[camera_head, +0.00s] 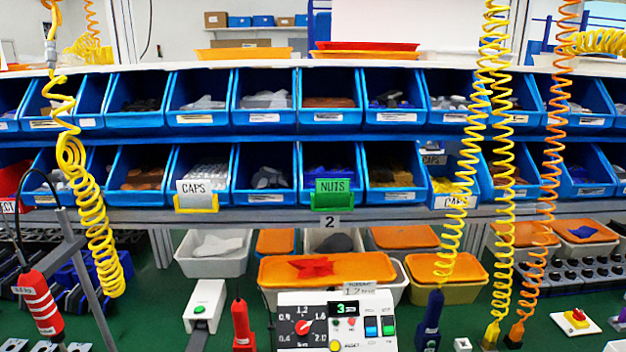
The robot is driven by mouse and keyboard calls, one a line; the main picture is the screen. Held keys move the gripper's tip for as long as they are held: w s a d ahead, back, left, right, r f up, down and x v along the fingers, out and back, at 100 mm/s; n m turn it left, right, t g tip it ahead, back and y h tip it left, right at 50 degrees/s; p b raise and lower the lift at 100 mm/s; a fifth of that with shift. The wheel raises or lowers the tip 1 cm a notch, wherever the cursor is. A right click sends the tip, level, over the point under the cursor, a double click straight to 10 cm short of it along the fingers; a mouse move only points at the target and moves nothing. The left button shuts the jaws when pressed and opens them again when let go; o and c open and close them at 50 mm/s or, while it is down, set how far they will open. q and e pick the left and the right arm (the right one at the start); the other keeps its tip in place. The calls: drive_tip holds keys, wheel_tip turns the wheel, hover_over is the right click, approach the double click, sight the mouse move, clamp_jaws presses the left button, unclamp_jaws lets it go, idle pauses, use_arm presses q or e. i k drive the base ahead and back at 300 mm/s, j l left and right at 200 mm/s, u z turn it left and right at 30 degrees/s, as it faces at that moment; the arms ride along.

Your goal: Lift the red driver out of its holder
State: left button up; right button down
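A red driver with white stripes (40,303) stands tilted at the lower left, beside a grey metal frame (85,270). A black cable arches from its top. Its lower end is close to the bottom edge, and I cannot tell how it sits in a holder. Neither of my grippers shows in the head view.
A white control box (337,322) with a dial stands at the bottom centre. A white box with a green button (204,303) is left of it. Yellow coiled hoses (90,215) hang left and right. Blue bins (265,100) fill racks behind. A blue tool (429,320) stands right.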

sight(239, 308)
drive_tip(key=j+z, duration=0.3)
drive_tip(key=j, duration=1.65)
